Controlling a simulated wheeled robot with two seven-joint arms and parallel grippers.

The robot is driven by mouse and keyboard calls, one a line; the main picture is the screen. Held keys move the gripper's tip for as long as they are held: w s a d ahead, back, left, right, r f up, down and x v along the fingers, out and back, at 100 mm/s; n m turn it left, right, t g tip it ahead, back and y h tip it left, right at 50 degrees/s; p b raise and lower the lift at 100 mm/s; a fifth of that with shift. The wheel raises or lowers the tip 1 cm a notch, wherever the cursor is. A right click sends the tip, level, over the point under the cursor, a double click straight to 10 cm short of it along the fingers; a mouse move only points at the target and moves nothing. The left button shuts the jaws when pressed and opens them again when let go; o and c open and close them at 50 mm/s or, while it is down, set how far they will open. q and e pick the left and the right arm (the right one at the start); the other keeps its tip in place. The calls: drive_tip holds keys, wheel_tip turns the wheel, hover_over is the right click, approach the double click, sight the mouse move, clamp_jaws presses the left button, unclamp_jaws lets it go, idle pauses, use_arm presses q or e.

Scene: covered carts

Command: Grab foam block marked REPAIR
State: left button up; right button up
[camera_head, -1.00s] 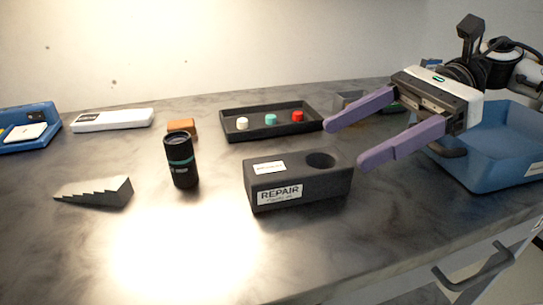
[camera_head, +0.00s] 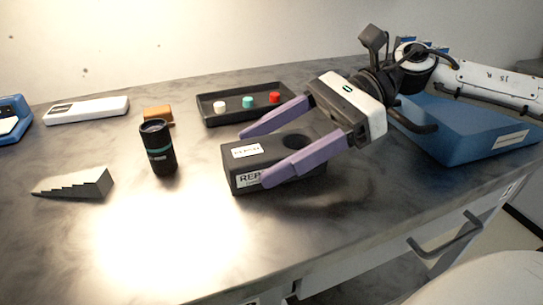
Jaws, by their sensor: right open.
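The dark grey foam block (camera_head: 231,168) lies on the marbled grey countertop. It has a round hole in its top, a small white label on top and a white REPAIR label on its front, now partly covered by a finger. My right gripper (camera_head: 253,157) comes in from the right with its two purple fingers open and spread over the block. One finger is on the far side and the other crosses the near front edge. I cannot tell whether the fingers touch the block. My left gripper is not in view.
A black cylinder with a teal band (camera_head: 158,149) stands left of the block. A black tray (camera_head: 222,116) with white, teal and red caps lies behind. A grey stepped wedge (camera_head: 76,184), an orange-brown block (camera_head: 157,114), a white box (camera_head: 87,109) and a blue bin (camera_head: 465,135) are around.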

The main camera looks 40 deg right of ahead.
drive_tip(key=c, duration=1.1)
drive_tip(key=shift+c, duration=0.2)
